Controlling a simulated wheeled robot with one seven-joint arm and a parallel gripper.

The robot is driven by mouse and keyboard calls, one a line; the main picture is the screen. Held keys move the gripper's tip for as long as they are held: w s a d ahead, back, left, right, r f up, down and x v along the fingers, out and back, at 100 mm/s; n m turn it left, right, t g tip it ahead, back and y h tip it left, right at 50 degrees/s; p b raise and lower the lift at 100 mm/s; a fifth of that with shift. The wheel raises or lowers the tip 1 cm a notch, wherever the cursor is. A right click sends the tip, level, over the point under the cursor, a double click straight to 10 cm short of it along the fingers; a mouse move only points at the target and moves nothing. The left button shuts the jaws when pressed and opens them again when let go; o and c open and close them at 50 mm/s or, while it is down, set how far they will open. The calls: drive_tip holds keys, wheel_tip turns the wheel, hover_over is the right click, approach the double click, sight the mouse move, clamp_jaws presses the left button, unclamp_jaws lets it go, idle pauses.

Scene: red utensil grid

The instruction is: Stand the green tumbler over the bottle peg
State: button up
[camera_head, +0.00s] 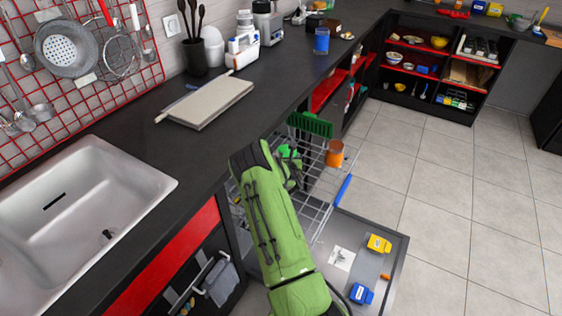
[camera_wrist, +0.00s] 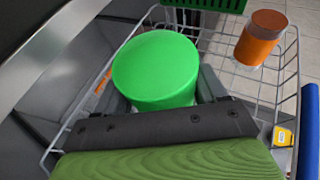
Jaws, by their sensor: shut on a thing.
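The green tumbler (camera_wrist: 155,68) shows in the wrist view as a round, closed green end facing the camera. It also shows in the head view (camera_head: 287,151), partly hidden by my arm. My gripper (camera_head: 291,170) is shut on the tumbler over the wire rack; its fingertips are largely hidden. An orange tumbler (camera_head: 334,154) stands at the right side of the rack, apart from my gripper; it also shows in the wrist view (camera_wrist: 260,38). I cannot make out the bottle peg for certain in either view.
The pulled-out wire rack (camera_head: 322,192) has a green comb-like piece (camera_head: 310,124) at its back and a blue handle (camera_head: 343,189) in front. Below, a grey tray (camera_head: 338,228) holds a yellow item (camera_head: 379,243) and a blue item (camera_head: 361,293). The dark counter borders the left.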

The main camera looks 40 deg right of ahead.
wheel_tip(320, 180, down, 12)
drive_tip(key=b, duration=0.8)
drive_tip(key=shift+r+b, duration=0.2)
drive_tip(key=shift+b, duration=0.1)
drive_tip(key=shift+f, duration=0.5)
drive_tip(key=o, duration=1.1)
drive_tip(key=v, duration=1.5)
drive_tip(key=shift+s+a+r, duration=0.25)
